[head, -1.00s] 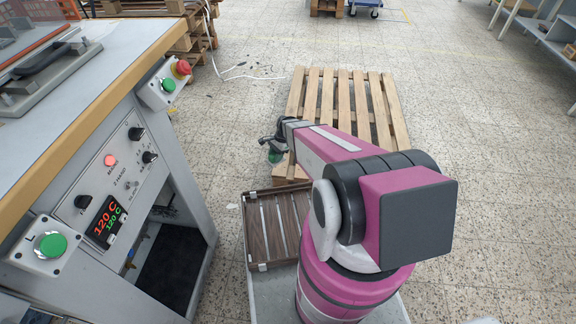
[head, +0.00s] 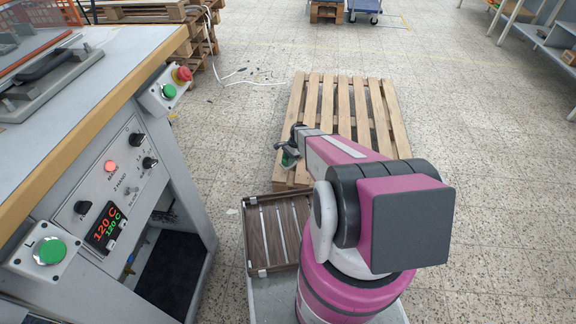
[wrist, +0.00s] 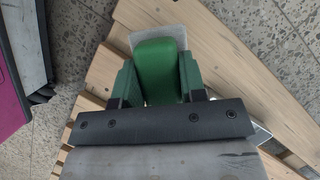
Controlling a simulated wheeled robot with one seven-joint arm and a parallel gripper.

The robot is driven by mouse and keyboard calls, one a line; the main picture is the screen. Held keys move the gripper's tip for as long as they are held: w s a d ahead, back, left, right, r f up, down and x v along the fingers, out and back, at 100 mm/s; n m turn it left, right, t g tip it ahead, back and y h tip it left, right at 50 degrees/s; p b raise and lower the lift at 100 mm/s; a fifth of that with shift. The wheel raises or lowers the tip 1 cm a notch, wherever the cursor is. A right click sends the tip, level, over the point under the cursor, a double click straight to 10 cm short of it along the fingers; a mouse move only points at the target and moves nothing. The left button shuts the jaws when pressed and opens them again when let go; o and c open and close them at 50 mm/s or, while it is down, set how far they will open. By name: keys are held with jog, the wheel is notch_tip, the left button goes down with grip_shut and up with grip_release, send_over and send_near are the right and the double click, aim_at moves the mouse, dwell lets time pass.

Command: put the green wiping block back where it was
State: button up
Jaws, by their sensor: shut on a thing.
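The green wiping block (wrist: 158,68) is between the fingers of my gripper (wrist: 160,80) in the wrist view, with a pale, greyish layer showing at its far end. My gripper is shut on it. In the head view my gripper (head: 291,150) is at the end of the arm, over the near left part of the wooden pallet (head: 345,125). The block shows there only as a small green patch (head: 289,160) below the fingers. In the wrist view pallet slats and floor lie beneath the block. I cannot tell its exact height above them.
A press bench (head: 100,100) with a wooden edge, buttons and a 120 C display stands at left. A brown slatted tray (head: 248,240) lies beside my arm's base. A white cable (head: 250,82) lies on the floor behind.

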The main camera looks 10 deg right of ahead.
jog(key=shift+f, duration=1.95)
jog(key=shift+f, duration=0.1)
jog(key=o, duration=0.9)
jog(key=v, duration=1.1)
jog(key=shift+d+r, duration=0.1)
jog(key=shift+r, duration=0.3)
jog(key=s+a+r+n+t+h, duration=0.1)
jog(key=s+a+r+n+h, duration=0.1)
jog(key=s+r+n, duration=0.4)
jog(key=s+a+r+n+t+h, duration=0.1)
jog(key=s+r+n, duration=0.5)
jog(key=s+r, duration=1.1)
notch_tip(320, 180, up, 5)
jog(key=shift+a+f+n+h, duration=0.1)
jog(key=shift+a+n+h, duration=0.2)
jog(key=shift+a+h, duration=0.2)
